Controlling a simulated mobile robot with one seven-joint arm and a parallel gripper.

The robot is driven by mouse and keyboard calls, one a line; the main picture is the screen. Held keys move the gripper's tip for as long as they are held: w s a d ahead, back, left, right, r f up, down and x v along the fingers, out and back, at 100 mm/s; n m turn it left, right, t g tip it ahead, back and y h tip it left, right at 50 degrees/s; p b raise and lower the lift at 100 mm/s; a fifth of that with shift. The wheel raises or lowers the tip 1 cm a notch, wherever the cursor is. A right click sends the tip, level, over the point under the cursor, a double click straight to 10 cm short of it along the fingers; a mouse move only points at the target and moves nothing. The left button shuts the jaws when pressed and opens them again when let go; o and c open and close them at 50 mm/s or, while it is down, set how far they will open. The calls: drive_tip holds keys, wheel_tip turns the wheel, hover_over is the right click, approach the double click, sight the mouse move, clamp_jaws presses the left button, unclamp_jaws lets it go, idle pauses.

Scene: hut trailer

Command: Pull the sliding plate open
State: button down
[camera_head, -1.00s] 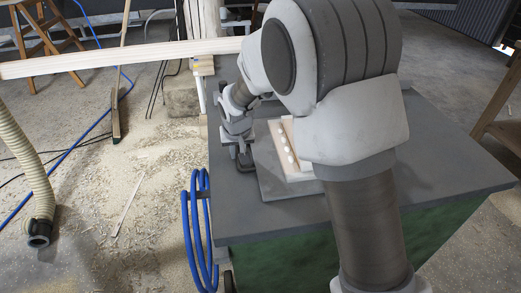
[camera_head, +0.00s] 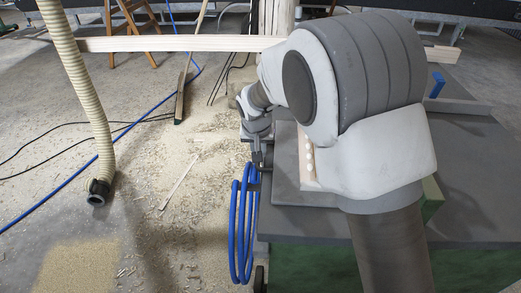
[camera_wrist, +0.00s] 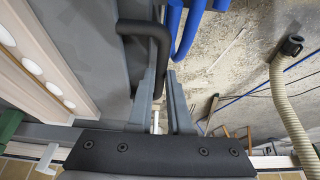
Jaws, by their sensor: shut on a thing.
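The sliding plate (camera_head: 287,178) is a flat grey slab on the dark machine table, lying at the table's left edge. In the wrist view the plate (camera_wrist: 90,40) is at the left, with a black bent bar handle (camera_wrist: 150,28) along its side. My gripper (camera_wrist: 162,78) is shut on the handle, whose end runs down between the fingertips. In the head view my gripper (camera_head: 257,158) is at the plate's left side, small and partly dark. My arm hides the right part of the plate.
A pale wooden strip with white round pieces (camera_head: 308,155) stands on the plate. Blue hose coils (camera_head: 240,225) hang just below my gripper at the table's left side. A cream duct hose (camera_head: 85,100) stands farther left; shavings cover the floor.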

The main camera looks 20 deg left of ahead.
drive_tip(key=c, duration=0.8)
unclamp_jaws()
drive_tip(key=shift+c, duration=0.2)
drive_tip(key=p+v, duration=0.3)
drive_tip(key=v, duration=1.4)
drive_tip(key=shift+r, duration=0.25)
drive_tip(key=s+d+r+m+p, duration=0.1)
drive_tip(key=s+d+r+p, duration=0.2)
drive_tip(key=d+r, duration=0.45)
drive_tip(key=s+d+r+p, duration=0.3)
drive_tip(key=d+r, duration=0.1)
drive_tip(key=d, duration=0.6)
drive_tip(key=s+d+r+p, duration=0.2)
drive_tip(key=s+d+p, duration=0.1)
drive_tip(key=s+d, duration=0.3)
drive_tip(key=s+d+r+m+t+p, duration=0.1)
drive_tip(key=s+d+r+p, duration=0.2)
drive_tip(key=s+d, duration=0.4)
drive_tip(key=shift+s+r+h, duration=0.2)
drive_tip(key=shift+s+h, duration=0.2)
drive_tip(key=shift+s, duration=0.35)
